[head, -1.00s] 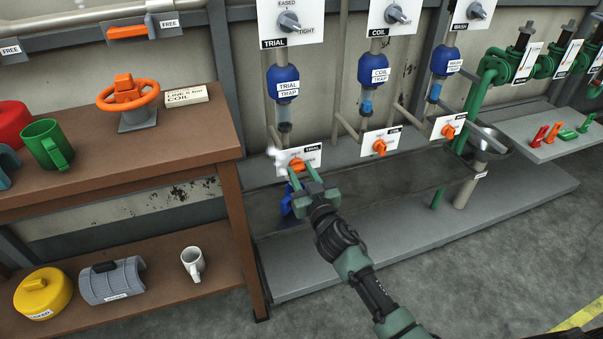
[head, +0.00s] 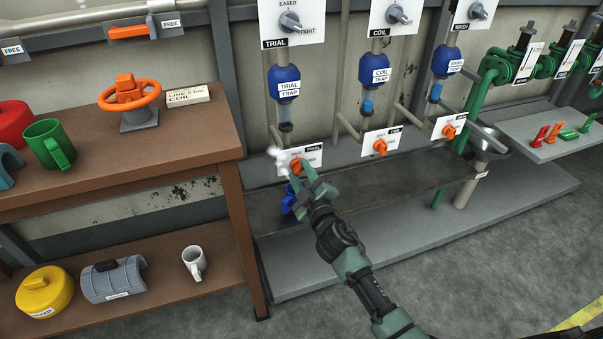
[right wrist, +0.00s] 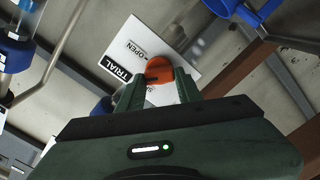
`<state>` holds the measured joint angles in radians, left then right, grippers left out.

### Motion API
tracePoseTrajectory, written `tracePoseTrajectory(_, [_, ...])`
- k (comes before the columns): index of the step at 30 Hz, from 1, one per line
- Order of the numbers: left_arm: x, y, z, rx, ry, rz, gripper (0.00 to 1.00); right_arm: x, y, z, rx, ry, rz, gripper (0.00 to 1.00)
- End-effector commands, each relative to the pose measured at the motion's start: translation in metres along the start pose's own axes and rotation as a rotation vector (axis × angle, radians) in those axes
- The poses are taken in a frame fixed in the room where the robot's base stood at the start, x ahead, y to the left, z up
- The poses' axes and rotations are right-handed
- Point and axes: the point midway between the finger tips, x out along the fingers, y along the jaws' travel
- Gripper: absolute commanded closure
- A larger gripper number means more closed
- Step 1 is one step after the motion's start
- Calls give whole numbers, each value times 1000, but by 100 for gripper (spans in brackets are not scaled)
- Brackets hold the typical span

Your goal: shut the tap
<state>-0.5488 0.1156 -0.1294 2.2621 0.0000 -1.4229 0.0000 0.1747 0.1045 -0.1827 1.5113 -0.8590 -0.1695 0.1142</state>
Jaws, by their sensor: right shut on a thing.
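The orange tap knob (head: 297,166) sits on a white plate marked TRIAL (head: 312,158), below the blue TRIAL trap (head: 284,83). My right gripper (head: 302,176) is at the knob and shut on it, with its fingers on either side. In the right wrist view the knob (right wrist: 159,70) shows between the two fingertips, and the plate (right wrist: 137,55) reads TRIAL and OPEN. The gripper hides part of the knob in the head view. White vapour (head: 278,157) shows just left of the knob. My left gripper is not in view.
Two similar orange taps, COIL (head: 380,147) and WASH (head: 448,132), are to the right. A blue thing (head: 288,199) is below the gripper, partly hidden. A brown workbench (head: 228,180) stands to the left. A grey trough (head: 400,183) runs under the taps.

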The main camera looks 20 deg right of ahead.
Motion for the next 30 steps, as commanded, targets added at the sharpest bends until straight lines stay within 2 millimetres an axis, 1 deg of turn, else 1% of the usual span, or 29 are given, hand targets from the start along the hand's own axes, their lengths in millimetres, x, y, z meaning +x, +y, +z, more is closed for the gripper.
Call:
tracePoseTrajectory(9, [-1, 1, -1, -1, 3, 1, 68, 0, -2, 1, -302, -1, -2, 100])
tracePoseTrajectory(18, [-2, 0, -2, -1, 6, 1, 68, 0, -3, 2, -538, -1, -2, 100])
tracePoseTrajectory(24, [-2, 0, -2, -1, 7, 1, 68, 0, -4, 2, -640, -1, -3, 100])
tracePoseTrajectory(30, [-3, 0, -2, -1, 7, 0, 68, 0, -4, 2, -697, 0, -3, 100])
